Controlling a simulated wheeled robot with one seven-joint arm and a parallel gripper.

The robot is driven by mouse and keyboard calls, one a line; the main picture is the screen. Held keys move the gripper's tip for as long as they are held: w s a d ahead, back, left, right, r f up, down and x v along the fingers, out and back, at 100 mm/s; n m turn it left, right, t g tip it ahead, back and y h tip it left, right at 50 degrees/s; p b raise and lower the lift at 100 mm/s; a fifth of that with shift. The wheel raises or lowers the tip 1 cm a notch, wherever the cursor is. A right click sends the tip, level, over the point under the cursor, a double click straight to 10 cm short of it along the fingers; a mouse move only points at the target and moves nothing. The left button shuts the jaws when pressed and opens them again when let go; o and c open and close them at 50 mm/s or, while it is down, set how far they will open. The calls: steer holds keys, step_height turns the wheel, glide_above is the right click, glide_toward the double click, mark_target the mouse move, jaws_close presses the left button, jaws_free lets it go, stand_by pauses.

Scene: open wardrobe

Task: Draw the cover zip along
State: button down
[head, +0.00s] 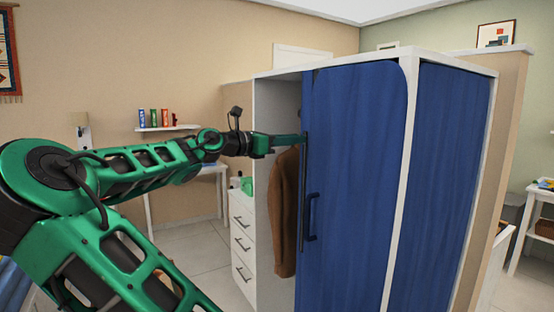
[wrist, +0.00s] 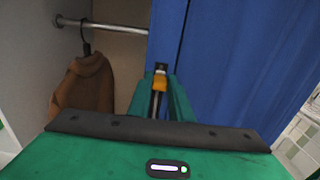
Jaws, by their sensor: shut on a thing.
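The blue cover (head: 355,170) hangs over the front of the white wardrobe, and its left part is open. A dark zip line (head: 304,215) runs down the cover's left edge. My gripper (head: 303,139) reaches across the opening to this edge, high on the front. In the wrist view, my gripper's green fingers (wrist: 160,98) are shut on an orange zip pull (wrist: 160,82). The cover (wrist: 235,60) lies above and to the right of the fingers there. The fingertips hide part of the pull.
A brown coat (head: 285,215) hangs inside the opening, also in the wrist view (wrist: 84,88), from a metal rail (wrist: 110,27). A dark blue handle (head: 311,218) sticks out below my gripper. White drawers (head: 242,240) stand left of the wardrobe.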

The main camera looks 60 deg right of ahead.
steer(key=shift+w+r, duration=0.2)
steer(key=shift+r, duration=0.5)
steer(key=shift+r, duration=0.1)
steer(key=c, duration=1.6)
jaws_free()
steer(key=shift+s, duration=0.15)
steer(key=v, duration=1.1)
steer(key=shift+d, duration=0.1)
steer(key=shift+f, duration=0.2)
